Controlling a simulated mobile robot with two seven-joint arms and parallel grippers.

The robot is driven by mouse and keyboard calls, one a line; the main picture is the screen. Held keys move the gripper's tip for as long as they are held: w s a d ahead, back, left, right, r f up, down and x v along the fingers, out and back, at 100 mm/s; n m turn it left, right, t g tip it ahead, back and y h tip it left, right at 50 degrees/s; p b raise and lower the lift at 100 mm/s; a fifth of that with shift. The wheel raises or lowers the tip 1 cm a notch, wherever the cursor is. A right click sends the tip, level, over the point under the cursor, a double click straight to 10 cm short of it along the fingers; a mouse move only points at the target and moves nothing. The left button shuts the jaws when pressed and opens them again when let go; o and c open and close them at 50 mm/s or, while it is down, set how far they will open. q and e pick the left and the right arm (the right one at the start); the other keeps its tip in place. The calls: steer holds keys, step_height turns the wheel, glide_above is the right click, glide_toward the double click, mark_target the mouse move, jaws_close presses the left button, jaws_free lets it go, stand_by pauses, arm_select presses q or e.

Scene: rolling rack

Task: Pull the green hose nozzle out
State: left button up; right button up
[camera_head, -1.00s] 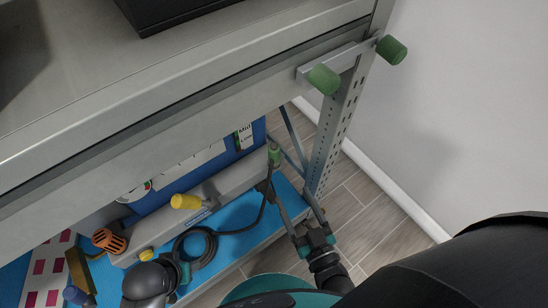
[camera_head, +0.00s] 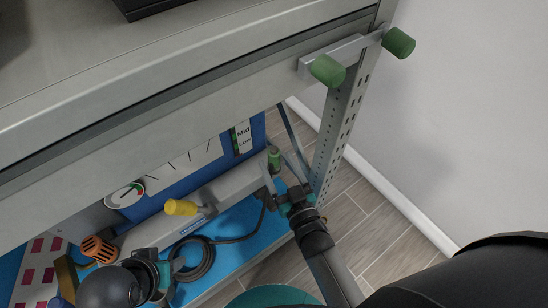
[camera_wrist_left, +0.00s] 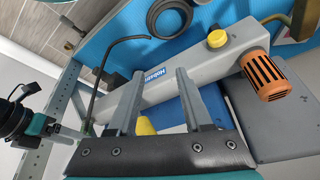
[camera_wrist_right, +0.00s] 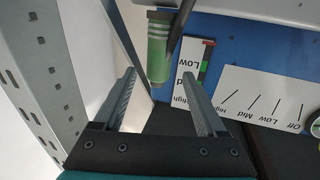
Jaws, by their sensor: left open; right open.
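The green hose nozzle (camera_head: 274,158) stands at the right end of the grey bar on the lower shelf. It also shows in the right wrist view (camera_wrist_right: 158,50), its lower end between the tips of my open right gripper (camera_wrist_right: 158,76). Clear room shows on both sides, and I cannot tell the depth between them. In the head view my right gripper (camera_head: 280,188) is just below the nozzle. My left gripper (camera_wrist_left: 162,78) is open and empty over the grey bar (camera_wrist_left: 135,92). A dark hose (camera_head: 262,215) runs near the nozzle and coils on the shelf.
A yellow handle (camera_head: 181,207), an orange slotted knob (camera_head: 98,249) and a round gauge (camera_head: 125,195) are to the left. The rack's top (camera_head: 150,80) overhangs the shelf. Green-ended handles (camera_head: 328,71) stick out above. A perforated post (camera_head: 340,125) stands close right of my right gripper.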

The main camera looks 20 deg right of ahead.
mark_target(276, 159)
steer(key=shift+w+b, duration=0.4)
steer(key=shift+w, duration=1.15)
steer(key=shift+w+b, duration=0.35)
steer(key=shift+w, duration=0.1)
arm_select(q)
steer(key=shift+w+d+r+t+h, duration=0.15)
steer(key=shift+w+d+r+t, duration=0.2)
steer(key=shift+r, duration=0.2)
steer(key=shift+w+d+r+t+h, duration=0.15)
steer(key=shift+d+r+t, duration=0.05)
steer(key=shift+r+t, duration=0.3)
arm_select(e)
jaws_close()
